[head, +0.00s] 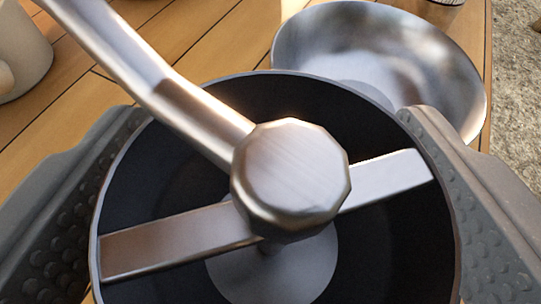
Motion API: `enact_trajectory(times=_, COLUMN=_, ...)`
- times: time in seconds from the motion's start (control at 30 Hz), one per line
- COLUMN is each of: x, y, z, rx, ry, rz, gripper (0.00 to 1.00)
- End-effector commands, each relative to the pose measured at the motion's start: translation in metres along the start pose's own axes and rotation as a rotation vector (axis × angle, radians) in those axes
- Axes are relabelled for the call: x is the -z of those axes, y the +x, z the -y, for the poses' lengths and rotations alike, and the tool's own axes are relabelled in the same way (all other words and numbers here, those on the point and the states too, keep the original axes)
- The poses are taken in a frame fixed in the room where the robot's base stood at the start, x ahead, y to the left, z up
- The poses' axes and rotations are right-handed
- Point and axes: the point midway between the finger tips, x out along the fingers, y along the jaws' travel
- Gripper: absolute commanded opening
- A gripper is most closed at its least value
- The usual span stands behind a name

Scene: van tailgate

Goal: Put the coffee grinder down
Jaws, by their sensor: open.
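The coffee grinder (290,180) fills the middle of the head view, seen from above. It has a dark round hopper with a thin metal rim, a flat metal crossbar, a faceted metal hub and a crank arm reaching to the upper left. My gripper (270,135) has its two grey studded fingers on either side of the grinder, one at the left and one at the right. The fingers are open around it. Whether they touch its sides cannot be told. The grinder's lower body and base are hidden below the hopper.
A shiny metal bowl (425,55) stands close behind the grinder at the upper right. A pale mug-like vessel (25,45) is at the upper left. The wooden slatted surface (210,40) is bare between them. Its edge is at the right, with rough grey ground (515,100) beyond.

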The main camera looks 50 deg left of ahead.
Motion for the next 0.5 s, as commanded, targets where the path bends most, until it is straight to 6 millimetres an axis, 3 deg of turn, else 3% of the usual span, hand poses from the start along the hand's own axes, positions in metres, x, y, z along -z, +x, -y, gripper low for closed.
enact_trajectory(times=0.17, x=0.002, y=-0.019, z=-0.001, rx=-0.002, ry=0.001, rz=-0.002, gripper=0.74)
enact_trajectory(times=0.5, x=0.002, y=-0.079, z=-0.002, rx=-0.004, ry=-0.001, rz=0.000, gripper=0.74)
